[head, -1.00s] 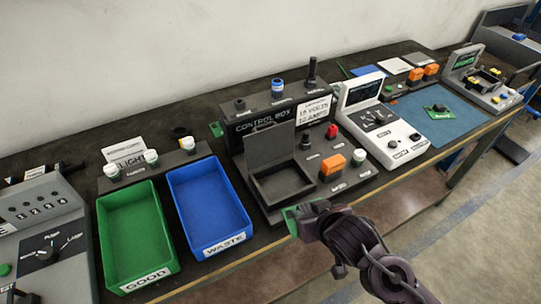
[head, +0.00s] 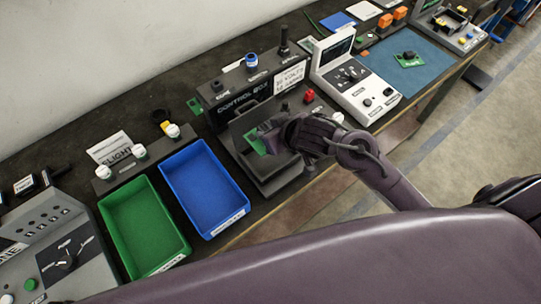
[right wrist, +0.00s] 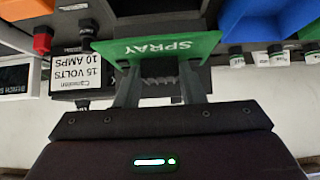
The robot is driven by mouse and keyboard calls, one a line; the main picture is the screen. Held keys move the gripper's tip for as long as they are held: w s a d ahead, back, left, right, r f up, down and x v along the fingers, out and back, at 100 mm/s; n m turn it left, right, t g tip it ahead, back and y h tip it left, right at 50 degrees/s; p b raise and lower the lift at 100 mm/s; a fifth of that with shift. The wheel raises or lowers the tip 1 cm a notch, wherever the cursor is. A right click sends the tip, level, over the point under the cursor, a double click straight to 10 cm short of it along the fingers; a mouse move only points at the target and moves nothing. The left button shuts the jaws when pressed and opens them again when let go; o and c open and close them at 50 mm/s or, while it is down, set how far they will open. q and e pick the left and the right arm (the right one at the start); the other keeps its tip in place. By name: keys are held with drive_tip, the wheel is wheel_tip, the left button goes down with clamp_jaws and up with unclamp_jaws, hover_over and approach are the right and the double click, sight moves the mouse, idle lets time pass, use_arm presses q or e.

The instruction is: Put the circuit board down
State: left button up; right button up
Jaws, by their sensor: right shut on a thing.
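A green circuit board (head: 258,142) is held in my right gripper (head: 272,136), over the open dark tray (head: 282,180) of the control box (head: 243,97). In the right wrist view the board (right wrist: 150,48) reads "SPRAY" and sits across both fingertips (right wrist: 160,76). The hand covers part of the tray, and I cannot tell whether the board touches it. Another green board with a dark part on it (head: 408,59) lies on the blue mat (head: 428,72) at the back right. My left gripper is not in view.
A blue bin (head: 243,212) and a green bin (head: 186,250) stand empty to the left of the control box. A white bench unit (head: 352,75) stands close to its right. A green piece (head: 194,105) lies behind the box's left end. My own body covers the lower right.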

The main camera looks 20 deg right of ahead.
hover_over(271, 160)
wheel_tip(271, 160, down, 8)
drive_tip(key=shift+r, duration=0.1)
wheel_tip(271, 160, down, 4)
drive_tip(key=shift+r+p, duration=0.1)
drive_tip(key=shift+p, duration=0.2)
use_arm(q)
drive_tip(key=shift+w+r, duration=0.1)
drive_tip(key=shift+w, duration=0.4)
use_arm(e)
drive_tip(key=o, duration=1.1)
drive_tip(key=shift+f, duration=0.2)
drive_tip(key=shift+r, duration=0.1)
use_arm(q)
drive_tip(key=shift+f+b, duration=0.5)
use_arm(e)
drive_tip(key=v, duration=1.2)
